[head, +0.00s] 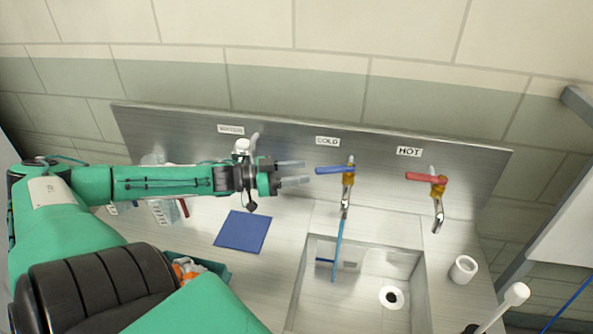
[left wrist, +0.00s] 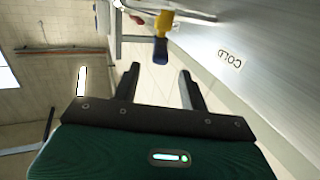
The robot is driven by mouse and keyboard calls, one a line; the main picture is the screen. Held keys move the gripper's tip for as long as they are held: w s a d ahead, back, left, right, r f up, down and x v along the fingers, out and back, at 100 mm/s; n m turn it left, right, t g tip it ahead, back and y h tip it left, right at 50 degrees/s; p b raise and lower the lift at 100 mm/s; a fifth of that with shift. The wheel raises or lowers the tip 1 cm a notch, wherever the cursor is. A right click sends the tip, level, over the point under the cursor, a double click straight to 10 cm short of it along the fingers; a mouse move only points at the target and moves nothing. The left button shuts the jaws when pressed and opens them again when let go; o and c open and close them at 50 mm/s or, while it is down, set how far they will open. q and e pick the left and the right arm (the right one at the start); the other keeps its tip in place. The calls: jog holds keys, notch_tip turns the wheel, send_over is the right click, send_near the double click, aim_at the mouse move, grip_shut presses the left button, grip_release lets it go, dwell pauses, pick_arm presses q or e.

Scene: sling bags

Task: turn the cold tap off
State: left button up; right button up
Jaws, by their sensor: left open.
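The cold tap (head: 348,180) is a brass and chrome tap under the COLD label (head: 328,141). Its blue lever handle (head: 328,170) points left, and a blue stream of water (head: 338,245) runs from the spout into the sink. My left gripper (head: 304,173) is open and empty just left of the handle's tip, its fingers pointing right toward it. In the left wrist view the blue handle (left wrist: 160,50) shows beyond and between the open fingertips (left wrist: 160,72), apart from them. My right gripper is not in view.
The hot tap (head: 437,200) with a red handle (head: 426,177) stands to the right. A sink (head: 418,290) lies below. A blue mat (head: 242,231) is on the counter, a white cup (head: 463,268) right of the sink. Another label (head: 231,129) is above my left wrist.

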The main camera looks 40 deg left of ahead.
aim_at(335, 169)
pick_arm(q)
jog(key=shift+c, duration=0.2)
jog(key=shift+s+d+f, duration=0.1)
jog(key=shift+s+d, duration=0.05)
jog(key=shift+d, duration=0.05)
jog(key=c, duration=0.7)
jog(key=shift+s+d+f+m, duration=0.15)
jog(key=shift+d+m, duration=0.1)
jog(key=shift+m, duration=0.25)
grip_shut()
jog(key=s+d+m+t+y+b, duration=0.2)
jog(key=s+d+m+y, duration=0.2)
jog(key=s+m, duration=0.75)
jog(key=w+m+p, duration=0.2)
jog(key=w+p, duration=0.1)
jog(key=w, duration=1.1)
jog(key=shift+d+m+p, duration=0.35)
